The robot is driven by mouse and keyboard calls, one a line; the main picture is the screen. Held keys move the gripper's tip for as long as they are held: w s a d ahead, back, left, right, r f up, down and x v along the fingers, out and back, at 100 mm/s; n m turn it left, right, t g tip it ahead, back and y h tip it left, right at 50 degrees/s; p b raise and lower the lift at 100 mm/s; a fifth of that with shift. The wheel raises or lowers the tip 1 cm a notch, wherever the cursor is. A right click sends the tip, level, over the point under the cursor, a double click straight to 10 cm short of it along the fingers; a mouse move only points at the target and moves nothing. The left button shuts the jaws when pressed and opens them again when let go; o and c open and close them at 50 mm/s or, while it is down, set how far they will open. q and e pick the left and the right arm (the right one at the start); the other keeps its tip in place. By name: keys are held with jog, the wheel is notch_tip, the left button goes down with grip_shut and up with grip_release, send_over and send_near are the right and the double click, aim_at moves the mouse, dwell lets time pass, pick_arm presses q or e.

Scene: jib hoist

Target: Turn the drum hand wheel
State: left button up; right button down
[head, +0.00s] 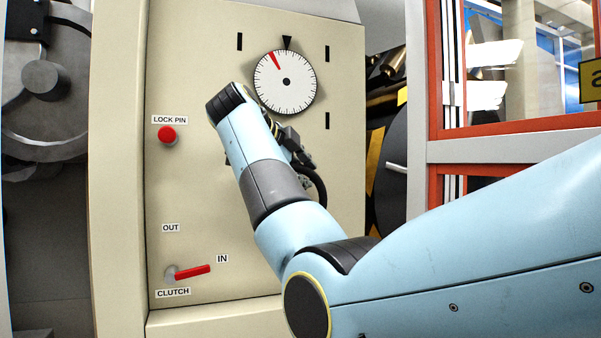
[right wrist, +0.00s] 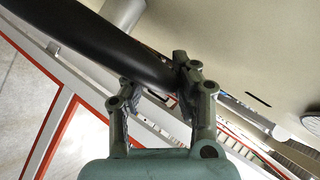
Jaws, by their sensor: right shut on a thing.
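In the right wrist view, the black, thick, curved rim of the drum hand wheel (right wrist: 110,42) crosses from upper left to the middle. My right gripper (right wrist: 157,88) is shut on this rim, a finger on either side. In the head view my right forearm and wrist hide most of the wheel; the gripper (head: 300,158) shows only partly behind them. A dark curved piece shows beside it; I cannot tell whether it is the rim. The white dial (head: 285,95) above has a red mark slightly left of the black top pointer (head: 287,43). My left gripper is out of view.
The beige panel (head: 200,70) carries the red lock pin knob (head: 167,134) and the red clutch lever (head: 192,271), which points towards IN. An orange-framed window (head: 433,70) stands at right. Grey machinery (head: 42,85) stands at left.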

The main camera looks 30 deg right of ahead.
jog(key=shift+d+r, duration=0.3)
jog(key=c, duration=1.4)
grip_release()
jog(key=shift+o, duration=1)
jog(key=shift+d+f, duration=0.1)
jog(key=shift+o, duration=0.3)
jog(key=shift+d+f, duration=0.15)
jog(key=shift+d, duration=0.05)
jog(key=shift+a+f, duration=0.1)
jog(key=shift+a, duration=0.05)
jog(key=shift+a, duration=0.25)
jog(key=v, duration=1.1)
jog(key=shift+a, duration=0.2)
